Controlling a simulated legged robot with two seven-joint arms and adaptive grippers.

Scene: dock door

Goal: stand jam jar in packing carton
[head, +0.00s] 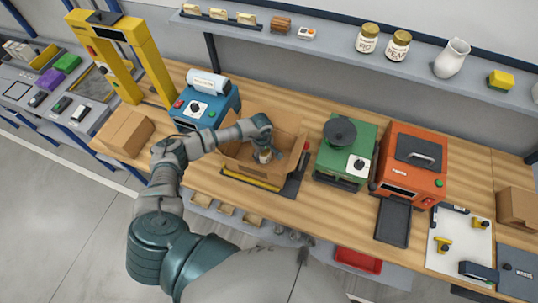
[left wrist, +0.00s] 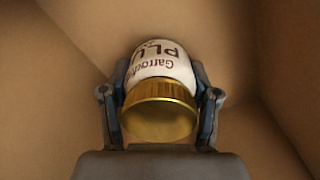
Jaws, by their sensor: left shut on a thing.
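The jam jar (left wrist: 163,88) has a gold lid and a white label reading in part "PLU", upside down in the left wrist view. Its lid faces the wrist camera. My left gripper (head: 263,152) is shut on the jar, with a finger on each side of it. In the head view the jar (head: 262,157) shows as a small pale shape under the gripper. The open packing carton (head: 288,124) stands on the bench, and the gripper and jar are inside its opening. I cannot tell whether the jar touches the carton floor. My right gripper is not in view.
A blue machine (head: 205,103) stands left of the carton and a green one (head: 346,150) right of it, with an orange machine (head: 412,163) beyond. A shelf (head: 330,45) with two gold-lidded jars and a white jug runs above. A closed box (head: 125,131) sits far left.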

